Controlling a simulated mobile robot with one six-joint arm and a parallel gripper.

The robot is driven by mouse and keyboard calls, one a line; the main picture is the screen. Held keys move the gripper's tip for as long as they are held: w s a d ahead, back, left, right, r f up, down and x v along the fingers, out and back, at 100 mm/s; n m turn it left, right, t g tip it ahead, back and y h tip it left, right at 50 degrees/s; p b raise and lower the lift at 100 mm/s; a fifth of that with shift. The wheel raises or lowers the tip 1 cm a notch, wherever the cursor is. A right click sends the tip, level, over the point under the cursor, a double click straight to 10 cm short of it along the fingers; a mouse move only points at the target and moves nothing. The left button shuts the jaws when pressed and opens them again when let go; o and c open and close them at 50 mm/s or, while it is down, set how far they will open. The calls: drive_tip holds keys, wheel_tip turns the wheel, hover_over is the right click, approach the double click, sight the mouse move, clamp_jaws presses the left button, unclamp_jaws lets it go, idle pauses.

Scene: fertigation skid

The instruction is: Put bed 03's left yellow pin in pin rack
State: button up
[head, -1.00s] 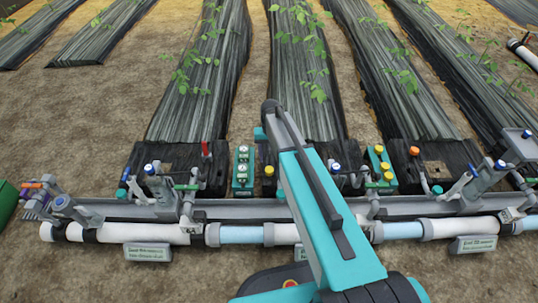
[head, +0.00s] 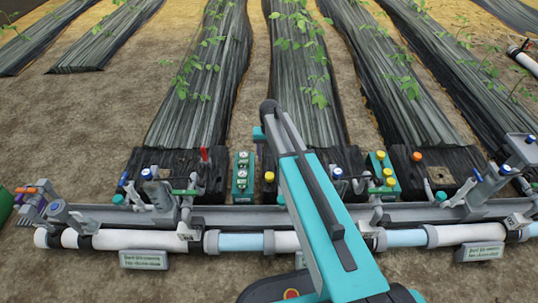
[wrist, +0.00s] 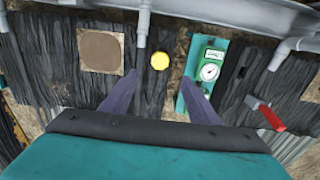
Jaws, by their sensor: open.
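A round yellow pin (head: 269,177) stands in the black mulch bed, just right of a teal gauge block (head: 242,177). The same yellow pin shows from above in the wrist view (wrist: 159,61). My gripper (wrist: 158,82) is open and empty, its two purple-grey fingers apart. In the wrist view the pin lies between and slightly beyond the fingertips, and the right finger overlaps the teal gauge block. In the head view my arm hides the gripper. I cannot surely identify the pin rack; a holder with orange and purple pieces (head: 33,193) sits at the far left.
Grey pipes (wrist: 142,25) run past the pin. Another teal block with yellow caps (head: 388,171) stands right of my arm. A long rail and white pipe (head: 125,239) run across the front.

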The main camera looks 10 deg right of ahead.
wheel_tip(320, 180, down, 13)
drive_tip(key=b, duration=0.4)
drive_tip(key=shift+r+b, duration=0.1)
drive_tip(key=shift+b, duration=0.25)
drive_tip(key=c, duration=1.1)
drive_tip(key=shift+r+p, duration=2.65)
drive_tip(key=shift+r, duration=0.55)
wheel_tip(320, 180, up, 3)
drive_tip(key=p, duration=0.2)
wheel_tip(320, 180, up, 18)
drive_tip(key=f+p, duration=0.1)
drive_tip(key=p, duration=1.1)
hover_over(269, 175)
drive_tip(key=shift+d+r, duration=0.1)
drive_tip(key=shift+r, duration=0.15)
